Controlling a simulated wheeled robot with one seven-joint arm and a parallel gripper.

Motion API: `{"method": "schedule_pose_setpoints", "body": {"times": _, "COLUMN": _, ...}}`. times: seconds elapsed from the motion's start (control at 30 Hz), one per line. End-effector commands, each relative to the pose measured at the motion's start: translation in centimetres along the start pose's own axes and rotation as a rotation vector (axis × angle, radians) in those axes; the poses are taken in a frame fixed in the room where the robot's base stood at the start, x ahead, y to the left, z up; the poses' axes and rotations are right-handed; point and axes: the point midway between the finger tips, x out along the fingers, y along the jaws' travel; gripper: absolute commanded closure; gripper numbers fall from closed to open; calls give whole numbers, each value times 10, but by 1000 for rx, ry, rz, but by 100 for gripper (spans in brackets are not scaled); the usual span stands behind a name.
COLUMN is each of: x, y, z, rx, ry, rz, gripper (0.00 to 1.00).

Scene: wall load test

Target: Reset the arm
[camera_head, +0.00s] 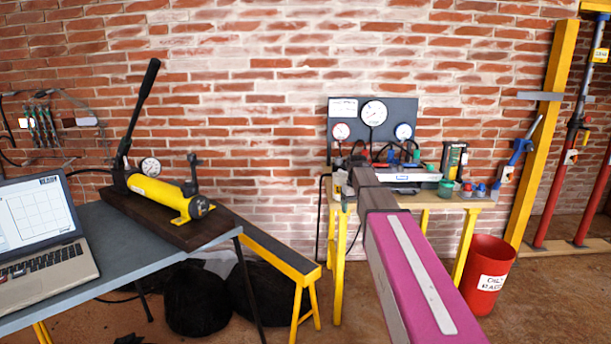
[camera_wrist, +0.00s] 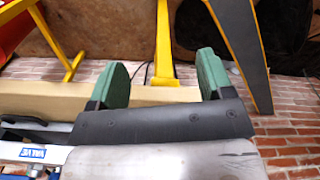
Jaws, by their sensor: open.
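My gripper (camera_wrist: 161,75) is open in the wrist view, its two green finger pads well apart. Nothing is held between them. Beyond the pads I see the pale wooden edge of the workbench (camera_wrist: 55,103). In the head view my arm, with a magenta link, reaches forward to the workbench (camera_head: 440,203) by the brick wall. The gripper itself is hard to make out there among the things on the bench.
A gauge panel (camera_head: 343,112) stands at the back of the bench. A white block (camera_head: 405,176) lies on it; its label shows in the wrist view. A red bin (camera_head: 487,270) stands right. A yellow hand pump (camera_head: 160,193) and a laptop (camera_head: 38,233) are left.

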Motion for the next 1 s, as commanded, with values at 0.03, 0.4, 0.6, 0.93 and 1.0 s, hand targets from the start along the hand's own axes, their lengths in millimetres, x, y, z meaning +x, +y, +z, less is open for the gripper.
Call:
{"method": "schedule_pose_setpoints", "body": {"times": 0.03, "x": 24, "y": -7, "z": 26, "rx": 17, "ry": -5, "rz": -1, "gripper": 26}}
{"method": "schedule_pose_setpoints", "body": {"times": 0.4, "x": 148, "y": -41, "z": 151, "rx": 149, "ry": -3, "rz": -1, "gripper": 26}}
{"method": "schedule_pose_setpoints", "body": {"times": 0.6, "x": 192, "y": -59, "z": 218, "rx": 214, "ry": -1, "rz": 0, "gripper": 26}}
{"method": "schedule_pose_setpoints", "body": {"times": 0.93, "x": 217, "y": -70, "z": 261, "rx": 263, "ry": 5, "rz": 1, "gripper": 26}}
{"method": "schedule_pose_setpoints", "body": {"times": 1.0, "x": 217, "y": -70, "z": 261, "rx": 264, "ry": 5, "rz": 1, "gripper": 26}}
